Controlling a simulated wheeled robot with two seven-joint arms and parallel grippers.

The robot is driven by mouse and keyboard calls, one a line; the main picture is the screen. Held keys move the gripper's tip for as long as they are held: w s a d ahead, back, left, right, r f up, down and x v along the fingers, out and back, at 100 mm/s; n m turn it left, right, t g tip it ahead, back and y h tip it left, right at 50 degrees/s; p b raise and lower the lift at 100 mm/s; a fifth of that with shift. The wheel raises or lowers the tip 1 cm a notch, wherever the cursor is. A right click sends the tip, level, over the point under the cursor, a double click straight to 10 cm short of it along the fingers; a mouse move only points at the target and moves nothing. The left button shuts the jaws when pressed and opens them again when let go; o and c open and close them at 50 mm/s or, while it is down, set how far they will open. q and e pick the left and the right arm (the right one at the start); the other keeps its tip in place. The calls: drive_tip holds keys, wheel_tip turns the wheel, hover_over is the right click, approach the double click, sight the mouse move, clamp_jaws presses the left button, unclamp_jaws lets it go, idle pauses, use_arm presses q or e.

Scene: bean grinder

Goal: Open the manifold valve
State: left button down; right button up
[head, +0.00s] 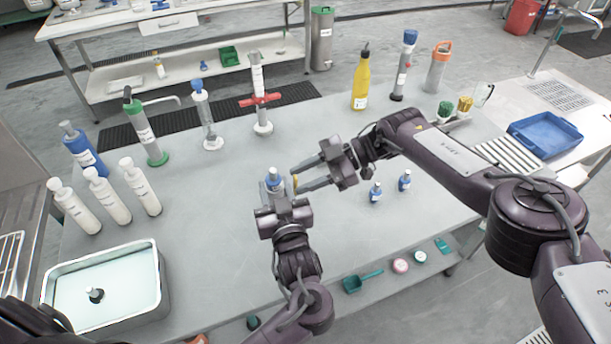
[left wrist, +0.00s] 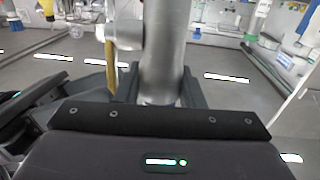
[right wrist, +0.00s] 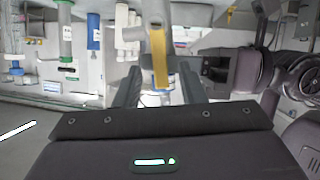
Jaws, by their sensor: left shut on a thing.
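A small grey fitting with a blue top (head: 272,174) and a yellow lever (head: 295,183), which I take to be the manifold valve, is near the middle of the table. My left gripper (head: 274,190) is shut on its body. In the left wrist view the grey cylindrical body (left wrist: 165,50) fills the space between the fingers, and the yellow lever (left wrist: 110,65) hangs at left. My right gripper (head: 296,176) reaches in from the right, fingers apart. In the right wrist view the lever (right wrist: 160,60) lies between its fingers, with visible gaps. The valve's lower part is hidden.
A red-handled stand (head: 260,99) and a blue-topped column (head: 205,115) stand behind. White bottles (head: 105,190) and a metal basin (head: 150,285) are at left. A yellow bottle (head: 361,82) stands at back right. Two small blue-capped bottles (head: 376,192) (head: 404,181) sit below the right arm.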

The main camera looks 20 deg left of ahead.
use_arm(q)
drive_tip(key=shift+f, duration=0.3)
use_arm(e)
drive_tip(key=v, duration=1.2)
drive_tip(key=shift+s, duration=0.1)
use_arm(q)
drive_tip(key=c, duration=1.3)
unclamp_jaws()
drive_tip(key=o, duration=0.4)
drive_tip(key=shift+w, duration=0.15)
drive_tip(key=shift+o, duration=0.2)
drive_tip(key=shift+r, duration=0.1)
use_arm(e)
drive_tip(key=shift+f, duration=0.1)
